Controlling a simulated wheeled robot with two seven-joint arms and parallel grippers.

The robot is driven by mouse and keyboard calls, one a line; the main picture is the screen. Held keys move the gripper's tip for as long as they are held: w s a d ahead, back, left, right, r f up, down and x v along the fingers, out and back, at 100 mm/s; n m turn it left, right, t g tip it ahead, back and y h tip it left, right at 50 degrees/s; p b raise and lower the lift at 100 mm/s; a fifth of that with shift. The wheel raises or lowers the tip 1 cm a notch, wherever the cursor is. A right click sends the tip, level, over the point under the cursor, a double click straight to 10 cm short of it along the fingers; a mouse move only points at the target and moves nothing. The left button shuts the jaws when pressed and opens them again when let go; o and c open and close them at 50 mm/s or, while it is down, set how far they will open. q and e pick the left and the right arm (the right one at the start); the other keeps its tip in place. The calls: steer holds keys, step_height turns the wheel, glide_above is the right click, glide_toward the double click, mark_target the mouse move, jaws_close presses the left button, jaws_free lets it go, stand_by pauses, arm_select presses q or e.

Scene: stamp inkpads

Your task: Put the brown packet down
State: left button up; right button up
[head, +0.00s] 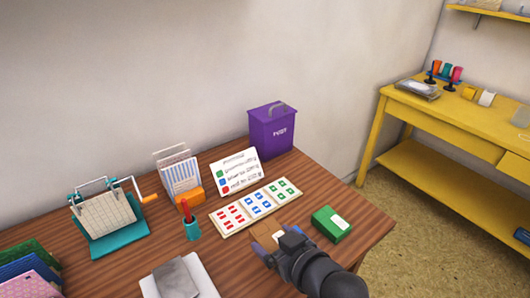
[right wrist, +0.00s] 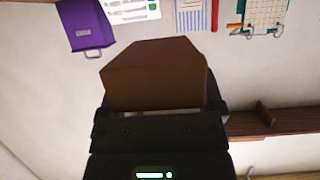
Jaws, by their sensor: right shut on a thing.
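My right gripper (head: 268,243) is over the front right part of the brown table (head: 345,188), just left of the green box (head: 330,224). In the right wrist view it is shut on the brown packet (right wrist: 155,75), which sticks out beyond the fingers. In the head view the packet is mostly hidden by the gripper and blends with the tabletop. I cannot tell whether it touches the table. My left gripper is not in view.
A board with red, blue and green cards (head: 256,222) lies behind the gripper. A sign card (head: 235,172) and a purple bin (head: 271,131) stand at the back. A teal pen cup (head: 193,230) is to the left. A white tray (head: 208,283) is at front left.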

steer(key=s+d+r+n+g+y, duration=0.35)
steer(key=s+d+r, duration=0.35)
steer(key=d+r, duration=0.4)
steer(key=m+t+h, duration=0.3)
steer(key=t, duration=0.1)
glide_above(261, 278)
steer(key=shift+g, duration=0.25)
step_height(261, 278, down, 12)
steer(key=shift+r, duration=0.1)
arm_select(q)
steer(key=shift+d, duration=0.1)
arm_select(e)
steer(key=shift+f, duration=0.25)
step_height(261, 278, down, 9)
steer(key=b, duration=0.5)
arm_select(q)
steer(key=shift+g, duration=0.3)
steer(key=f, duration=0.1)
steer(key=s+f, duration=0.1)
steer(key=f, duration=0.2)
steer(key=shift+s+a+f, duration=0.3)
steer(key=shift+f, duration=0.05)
arm_select(e)
steer(key=shift+f, duration=0.1)
